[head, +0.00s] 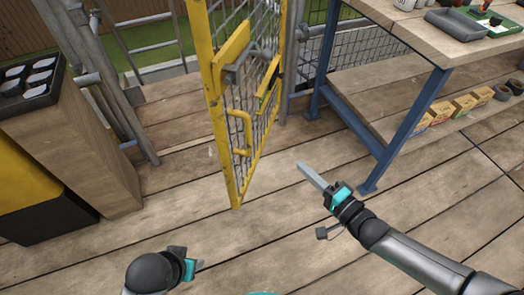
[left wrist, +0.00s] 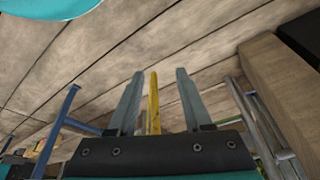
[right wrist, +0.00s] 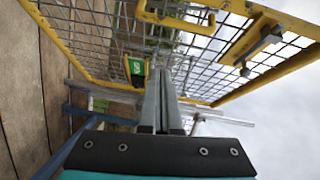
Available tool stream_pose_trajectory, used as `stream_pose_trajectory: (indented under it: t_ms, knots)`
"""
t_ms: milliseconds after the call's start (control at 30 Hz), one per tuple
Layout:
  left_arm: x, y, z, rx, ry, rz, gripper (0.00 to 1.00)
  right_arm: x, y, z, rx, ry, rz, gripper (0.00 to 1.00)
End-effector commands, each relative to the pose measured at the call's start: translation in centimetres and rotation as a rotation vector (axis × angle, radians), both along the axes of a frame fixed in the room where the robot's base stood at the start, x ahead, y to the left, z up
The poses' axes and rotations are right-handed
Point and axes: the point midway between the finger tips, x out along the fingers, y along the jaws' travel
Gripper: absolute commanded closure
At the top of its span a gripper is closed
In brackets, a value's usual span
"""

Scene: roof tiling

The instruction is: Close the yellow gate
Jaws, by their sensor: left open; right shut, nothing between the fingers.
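The yellow gate (head: 222,150) with wire mesh stands swung open in the middle of the head view, its free edge toward me. A yellow pull handle (head: 240,135) and a grey latch (head: 234,74) are on it. My right gripper (head: 303,168) is shut and empty, right of the gate and apart from it. The right wrist view shows its closed fingers (right wrist: 162,100) with the gate mesh (right wrist: 85,30) beyond. My left gripper (head: 200,265) is low, in front of the gate. Its fingers (left wrist: 155,100) are open in the left wrist view, with a yellow gate bar (left wrist: 153,110) seen beyond.
A workbench (head: 430,45) with blue legs stands at right, with boxes (head: 460,106) on its lower shelf. A wooden cabinet (head: 95,150) with a black tray (head: 30,80) is at left. Grey scaffold poles (head: 120,90) stand behind it. The plank floor (head: 290,235) ahead is clear.

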Motion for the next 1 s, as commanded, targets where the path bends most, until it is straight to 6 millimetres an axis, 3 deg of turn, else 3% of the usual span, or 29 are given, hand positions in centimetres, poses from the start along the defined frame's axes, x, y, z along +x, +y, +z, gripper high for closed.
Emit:
stream_pose_trajectory:
  t_ms: [267, 767, 900, 1000]
  knots:
    - [0.3, 0.0, 1.7, -0.002, -0.021, 0.002, 0.50, 0.5, 1.1, 1.4, 0.124, 0.002, 0.032, 1.00]
    - [0.3, 0.0, 6.8, -0.012, -0.098, 0.003, 0.50, 6.3, 5.0, 1.2, 0.121, 0.001, 0.031, 1.00]
    - [1.5, -1.2, 6.8, -0.050, -0.195, -0.018, 0.50, 8.3, 6.4, 1.2, 0.121, 0.001, 0.031, 1.00]
    - [2.2, -2.0, 6.8, -0.073, -0.250, -0.029, 0.50, 8.4, 7.5, 1.2, 0.123, 0.005, 0.032, 1.00]
